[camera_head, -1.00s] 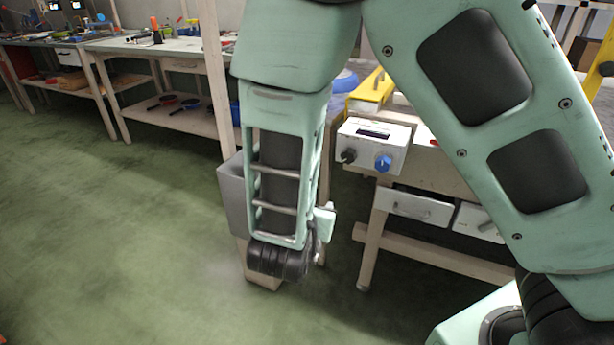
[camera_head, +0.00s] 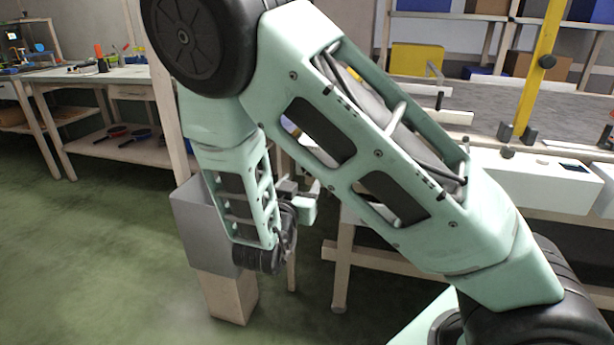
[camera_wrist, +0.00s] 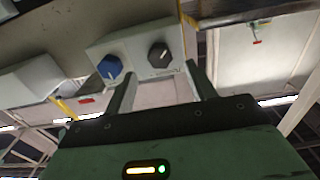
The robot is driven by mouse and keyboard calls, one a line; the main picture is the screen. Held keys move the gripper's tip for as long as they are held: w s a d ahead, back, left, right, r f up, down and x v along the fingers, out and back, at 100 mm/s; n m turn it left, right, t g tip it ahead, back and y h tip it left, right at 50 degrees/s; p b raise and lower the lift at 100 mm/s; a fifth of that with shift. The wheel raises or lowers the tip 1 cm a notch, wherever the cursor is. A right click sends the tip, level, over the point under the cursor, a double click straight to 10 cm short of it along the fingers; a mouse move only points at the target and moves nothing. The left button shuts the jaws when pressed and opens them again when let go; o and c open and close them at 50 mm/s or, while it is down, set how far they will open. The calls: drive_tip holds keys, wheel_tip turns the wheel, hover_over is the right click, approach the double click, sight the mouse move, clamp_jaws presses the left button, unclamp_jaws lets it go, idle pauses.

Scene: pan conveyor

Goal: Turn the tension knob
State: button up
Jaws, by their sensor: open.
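In the wrist view a pale control box (camera_wrist: 132,45) carries a blue knob (camera_wrist: 110,67) on the left and a black knob (camera_wrist: 160,55) on the right. Small lettering by the black knob is too blurred to read surely. My gripper (camera_wrist: 160,68) is open and empty, its two fingers pointing at the box. The black knob shows between and beyond the fingertips, apparently untouched; the blue knob lies outside the left finger. In the head view my arm hides both knobs, and the fingers cannot be made out clearly.
The conveyor (camera_head: 580,117) with a yellow post (camera_head: 540,75) is at the right, above a white box (camera_head: 535,180). Workbenches (camera_head: 100,75) stand at the left; green floor there is clear.

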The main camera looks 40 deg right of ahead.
sight(309, 171)
drive_tip(key=x, duration=0.6)
drive_tip(key=shift+d+b, duration=0.1)
drive_tip(key=shift+b, duration=0.25)
drive_tip(key=c, duration=1)
